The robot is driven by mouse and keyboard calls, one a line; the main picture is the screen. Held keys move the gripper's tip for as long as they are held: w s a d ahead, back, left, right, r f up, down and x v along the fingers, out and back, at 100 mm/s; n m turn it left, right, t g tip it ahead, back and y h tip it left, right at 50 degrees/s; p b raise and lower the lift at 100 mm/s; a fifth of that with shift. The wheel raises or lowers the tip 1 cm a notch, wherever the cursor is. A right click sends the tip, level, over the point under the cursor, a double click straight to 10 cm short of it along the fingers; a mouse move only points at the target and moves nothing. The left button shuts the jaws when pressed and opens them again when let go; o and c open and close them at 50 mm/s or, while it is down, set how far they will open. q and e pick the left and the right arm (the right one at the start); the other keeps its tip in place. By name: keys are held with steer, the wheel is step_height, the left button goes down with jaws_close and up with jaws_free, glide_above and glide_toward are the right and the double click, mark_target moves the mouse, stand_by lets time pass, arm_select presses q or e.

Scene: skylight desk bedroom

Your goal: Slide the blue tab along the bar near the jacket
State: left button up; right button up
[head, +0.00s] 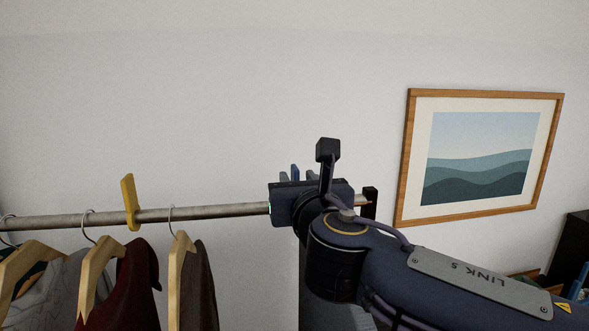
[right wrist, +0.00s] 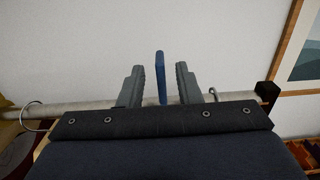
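The blue tab (head: 295,171) stands upright at the bar (head: 200,211), mostly hidden behind my right gripper in the head view. In the right wrist view the blue tab (right wrist: 161,78) is between the two grey fingers of my right gripper (right wrist: 160,84). The gripper is open, with a gap on each side of the tab. The bar runs across behind the fingers in that view. A dark grey shape (head: 314,285) is below my gripper in the head view; I cannot tell whether it is the jacket. My left gripper is not in view.
A yellow tab (head: 130,203) stands on the bar to the left. Grey, maroon (head: 138,285) and brown (head: 201,290) garments hang on wooden hangers. A hanger hook (right wrist: 213,92) shows right of my fingers. A black end piece (head: 370,202) ends the bar. A framed picture (head: 404,160) hangs right.

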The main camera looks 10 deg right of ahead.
mark_target(297, 179)
steer(key=shift+w, duration=1.85)
steer(key=shift+f, duration=0.1)
jaws_close()
